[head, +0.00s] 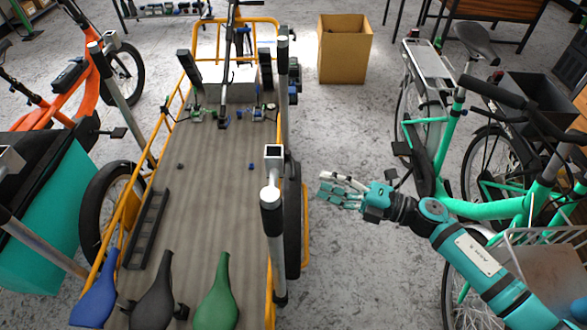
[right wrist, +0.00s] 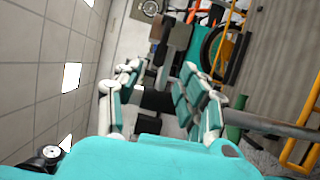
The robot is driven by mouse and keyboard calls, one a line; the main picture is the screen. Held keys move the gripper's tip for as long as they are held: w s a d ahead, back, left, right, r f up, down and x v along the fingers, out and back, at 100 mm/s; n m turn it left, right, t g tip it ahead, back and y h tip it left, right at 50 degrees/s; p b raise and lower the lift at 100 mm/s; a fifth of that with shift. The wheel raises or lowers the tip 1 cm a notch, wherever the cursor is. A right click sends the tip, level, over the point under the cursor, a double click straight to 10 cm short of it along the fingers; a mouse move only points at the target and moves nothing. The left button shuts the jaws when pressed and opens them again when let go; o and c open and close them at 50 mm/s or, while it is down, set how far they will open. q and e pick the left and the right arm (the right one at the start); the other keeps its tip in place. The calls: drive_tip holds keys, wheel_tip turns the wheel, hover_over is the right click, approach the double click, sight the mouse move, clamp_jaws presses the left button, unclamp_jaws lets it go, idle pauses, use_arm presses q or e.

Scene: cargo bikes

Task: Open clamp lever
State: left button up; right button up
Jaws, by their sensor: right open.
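My right gripper (head: 343,190) hangs over the floor between the cart and the green bike, its white and teal fingers spread and pointing left. In the right wrist view its fingers (right wrist: 158,100) stand wide apart with nothing between them. A grey metal post (head: 271,225) with a black collar and a square white-rimmed top stands at the cart's right side, left of the gripper and apart from it. I cannot make out a clamp lever clearly in either view. My left gripper is not in view.
The yellow-framed cart (head: 205,150) carries blue, black and green saddles (head: 217,295) at its near end. A green bike (head: 445,170) stands close behind my right arm. An orange bike (head: 75,85) is at the left. A cardboard box (head: 345,55) stands on the floor behind.

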sight(294, 171)
drive_tip(key=p+x, duration=0.1)
drive_tip(key=x, duration=0.7)
drive_tip(key=shift+w+a, duration=0.25)
drive_tip(key=shift+a, duration=0.1)
clamp_jaws()
